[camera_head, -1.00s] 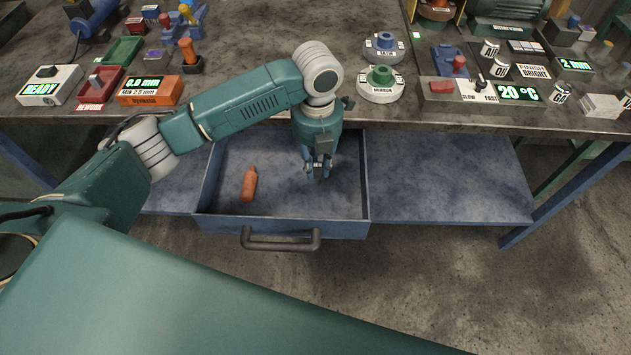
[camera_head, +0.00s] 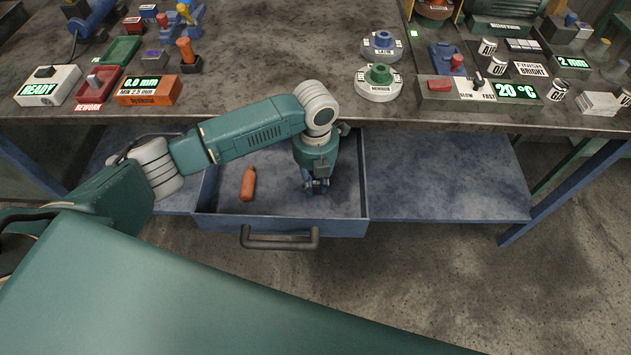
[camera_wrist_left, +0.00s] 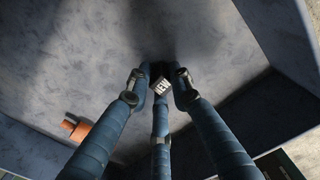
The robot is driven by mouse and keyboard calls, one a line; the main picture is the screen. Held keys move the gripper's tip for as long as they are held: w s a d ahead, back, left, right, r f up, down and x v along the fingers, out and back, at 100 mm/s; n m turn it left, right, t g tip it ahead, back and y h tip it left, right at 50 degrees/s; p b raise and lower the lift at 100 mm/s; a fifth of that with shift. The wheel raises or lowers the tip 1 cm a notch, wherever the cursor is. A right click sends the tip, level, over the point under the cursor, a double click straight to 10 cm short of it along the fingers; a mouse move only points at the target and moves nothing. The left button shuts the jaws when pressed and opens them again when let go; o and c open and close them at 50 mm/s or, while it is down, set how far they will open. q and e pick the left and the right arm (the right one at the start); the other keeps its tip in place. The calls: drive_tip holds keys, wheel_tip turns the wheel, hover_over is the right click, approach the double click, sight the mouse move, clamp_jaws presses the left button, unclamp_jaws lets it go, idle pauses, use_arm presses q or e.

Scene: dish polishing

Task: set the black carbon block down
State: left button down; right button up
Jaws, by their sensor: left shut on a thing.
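My left gripper (camera_head: 316,187) reaches down into the open blue drawer (camera_head: 290,225), right of its middle. In the left wrist view its fingers (camera_wrist_left: 161,84) are closed around a small block with a white label reading NEW (camera_wrist_left: 161,87). The block's body is mostly hidden by the fingers and dark shadow. In the head view the gripper covers the block. The fingertips are low, close to the drawer floor; I cannot tell whether the block touches it. My right gripper is not in view.
An orange bottle (camera_head: 248,184) lies in the drawer left of my gripper; it also shows in the left wrist view (camera_wrist_left: 84,129). The drawer floor between is bare. The workbench edge (camera_head: 440,124) overhangs behind the arm. A dark handle (camera_head: 280,240) is on the drawer front.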

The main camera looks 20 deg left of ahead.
sight(315, 182)
use_arm(q)
drive_tip(key=c, duration=1.5)
unclamp_jaws()
drive_tip(key=shift+c, duration=0.2)
wheel_tip(315, 182, up, 12)
drive_tip(key=shift+r, duration=0.15)
